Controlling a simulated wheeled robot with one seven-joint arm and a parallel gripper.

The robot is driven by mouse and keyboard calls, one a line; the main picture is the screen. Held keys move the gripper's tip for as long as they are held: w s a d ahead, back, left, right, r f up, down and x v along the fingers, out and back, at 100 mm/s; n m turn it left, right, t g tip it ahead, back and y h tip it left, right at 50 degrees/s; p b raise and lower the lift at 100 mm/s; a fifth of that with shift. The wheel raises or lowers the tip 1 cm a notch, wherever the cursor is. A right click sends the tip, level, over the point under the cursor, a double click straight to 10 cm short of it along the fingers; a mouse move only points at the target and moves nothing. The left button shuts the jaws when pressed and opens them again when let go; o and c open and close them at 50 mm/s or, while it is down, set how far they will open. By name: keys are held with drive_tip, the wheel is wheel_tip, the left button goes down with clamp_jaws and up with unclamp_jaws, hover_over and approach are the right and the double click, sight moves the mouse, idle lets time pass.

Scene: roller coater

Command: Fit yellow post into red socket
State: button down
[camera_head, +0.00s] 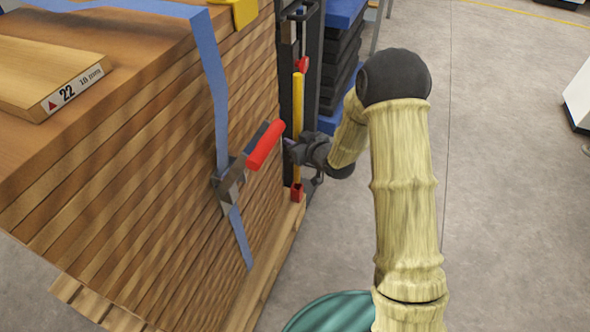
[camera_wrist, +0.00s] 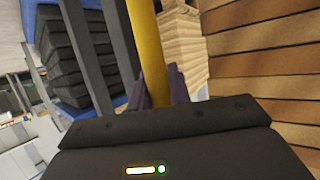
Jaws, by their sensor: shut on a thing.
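The yellow post (camera_head: 298,102) stands nearly upright beside the stacked boards in the head view. The red socket (camera_head: 297,192) is at its lower end, low by the pallet edge. The post's foot meets the socket's top in the picture; I cannot tell how deep it sits. My gripper (camera_head: 299,152) is shut on the post at its lower half, coming from the right. In the wrist view the post (camera_wrist: 146,45) runs down between my gripper's fingers (camera_wrist: 164,88). The socket is not visible there.
A strap clamp with a red handle (camera_head: 265,146) hangs on a blue strap (camera_head: 216,90) against the board stack (camera_head: 130,150), just left of the post. A dark rack with blue and black trays (camera_head: 340,50) stands behind.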

drive_tip(key=shift+f+b, duration=0.4)
drive_tip(key=shift+f, duration=0.85)
drive_tip(key=shift+f+b, duration=1.25)
drive_tip(key=shift+f, duration=0.6)
drive_tip(key=shift+f, duration=0.4)
drive_tip(key=shift+f+b, duration=0.25)
drive_tip(key=shift+b, duration=0.05)
drive_tip(key=c, duration=1.3)
unclamp_jaws()
drive_tip(key=shift+r, duration=0.15)
